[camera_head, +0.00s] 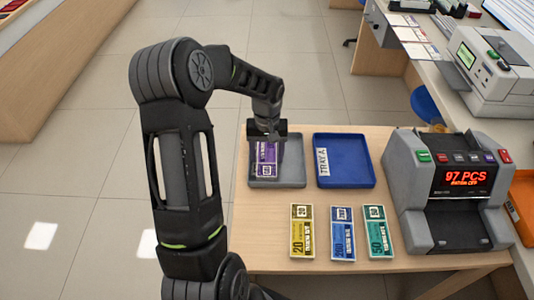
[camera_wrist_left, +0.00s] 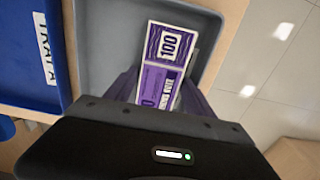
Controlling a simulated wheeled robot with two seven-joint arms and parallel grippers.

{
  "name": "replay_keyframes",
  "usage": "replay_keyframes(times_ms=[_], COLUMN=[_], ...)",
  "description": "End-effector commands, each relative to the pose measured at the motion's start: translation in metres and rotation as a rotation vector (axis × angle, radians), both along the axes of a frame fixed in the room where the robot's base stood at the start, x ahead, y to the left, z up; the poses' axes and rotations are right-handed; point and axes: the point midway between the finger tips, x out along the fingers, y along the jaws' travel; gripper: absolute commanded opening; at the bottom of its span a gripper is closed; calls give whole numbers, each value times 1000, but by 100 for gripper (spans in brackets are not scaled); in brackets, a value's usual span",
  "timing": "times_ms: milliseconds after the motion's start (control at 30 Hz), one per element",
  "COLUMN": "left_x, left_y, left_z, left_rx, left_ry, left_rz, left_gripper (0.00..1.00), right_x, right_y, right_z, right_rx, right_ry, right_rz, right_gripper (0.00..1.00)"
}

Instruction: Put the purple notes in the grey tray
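The purple notes (camera_head: 267,160), a bundle marked 100, are at the grey tray (camera_head: 292,168), inside its outline in the left part. My left gripper (camera_head: 267,138) is right over their far end. In the left wrist view the notes (camera_wrist_left: 163,65) run out between the two fingers (camera_wrist_left: 161,88), which sit against their long edges and look shut on them. The grey tray (camera_wrist_left: 108,50) lies below. I cannot tell whether the notes touch its floor. My right gripper is not in view.
A blue tray (camera_head: 345,172) labelled TRAY A stands just right of the grey one. Yellow (camera_head: 302,232), blue (camera_head: 342,234) and green notes (camera_head: 378,232) lie in front. A counting machine (camera_head: 445,190) stands at the right. The table (camera_head: 262,215) is bare at front left.

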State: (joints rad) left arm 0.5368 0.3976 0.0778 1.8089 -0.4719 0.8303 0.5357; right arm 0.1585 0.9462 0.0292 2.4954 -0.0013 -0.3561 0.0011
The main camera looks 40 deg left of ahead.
Motion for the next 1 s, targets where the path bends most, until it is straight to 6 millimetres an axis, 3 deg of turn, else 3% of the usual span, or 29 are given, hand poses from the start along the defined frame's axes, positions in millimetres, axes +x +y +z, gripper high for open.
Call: replay_keyframes(times_ms=[367, 567, 800, 1000], left_x=[0, 1, 1, 0], left_y=[0, 0, 0, 0], left_z=[8, 39, 91, 119], left_rx=[1, 1, 1, 0], left_ry=[-1, -2, -2, -1], left_rz=[0, -1, 0, 0], left_gripper=[63, 63, 63, 63], right_x=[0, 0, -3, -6], right_y=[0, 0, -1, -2], right_z=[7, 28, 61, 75], right_rx=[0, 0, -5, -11], right_ry=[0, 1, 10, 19], right_rz=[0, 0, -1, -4], right_gripper=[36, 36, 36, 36])
